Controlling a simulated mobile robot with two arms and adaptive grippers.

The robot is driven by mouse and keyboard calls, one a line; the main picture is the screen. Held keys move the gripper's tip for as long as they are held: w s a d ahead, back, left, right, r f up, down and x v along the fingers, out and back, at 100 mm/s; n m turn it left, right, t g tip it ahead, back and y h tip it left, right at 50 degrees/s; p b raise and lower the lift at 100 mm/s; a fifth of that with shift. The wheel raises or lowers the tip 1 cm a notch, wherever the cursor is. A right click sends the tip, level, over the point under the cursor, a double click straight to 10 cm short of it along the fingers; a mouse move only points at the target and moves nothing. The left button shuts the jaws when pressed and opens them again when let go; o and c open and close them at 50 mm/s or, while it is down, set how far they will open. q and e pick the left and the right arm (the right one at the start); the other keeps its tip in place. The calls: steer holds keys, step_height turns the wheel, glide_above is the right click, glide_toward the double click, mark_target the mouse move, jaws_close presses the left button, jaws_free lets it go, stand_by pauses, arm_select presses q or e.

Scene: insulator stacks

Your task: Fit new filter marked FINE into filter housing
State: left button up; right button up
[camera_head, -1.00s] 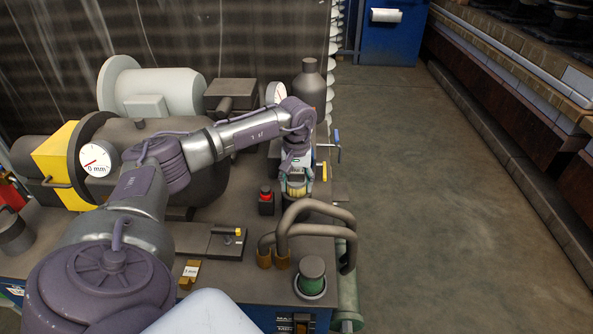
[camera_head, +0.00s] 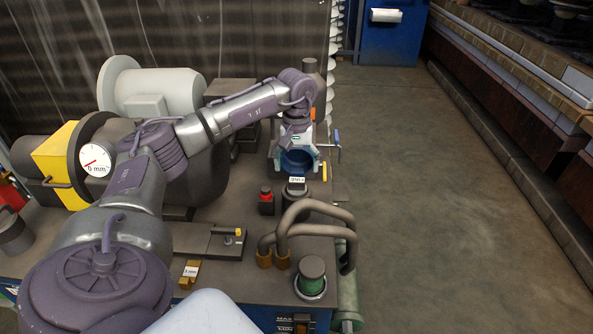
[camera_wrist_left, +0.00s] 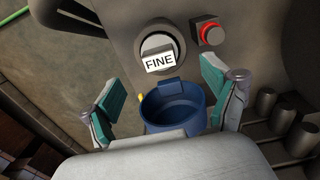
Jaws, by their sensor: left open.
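The filter marked FINE (camera_wrist_left: 160,62) shows its white label in the left wrist view, inside or on a grey round fitting (camera_wrist_left: 158,45). The label tab also shows in the head view (camera_head: 297,180), above a dark round base (camera_head: 294,191). I cannot tell how deep it sits, or whether this fitting is the filter housing. A blue cup-shaped part (camera_head: 297,162) lies just below my left gripper (camera_head: 297,149). In the wrist view the cup (camera_wrist_left: 174,108) shows between the spread teal fingers. My left gripper is open, apart from the FINE filter. My right gripper is out of view.
A red button (camera_head: 265,194) stands just left of the filter. Bent pipes (camera_head: 318,212) rise in front of it, with a green-banded round part (camera_head: 312,277) nearer. A large dark tank (camera_head: 205,170) stands to the left. The floor at right is clear.

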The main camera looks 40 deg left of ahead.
arm_select(q)
step_height(320, 180, up, 5)
steer(key=shift+r, duration=0.1)
stand_by(0.7)
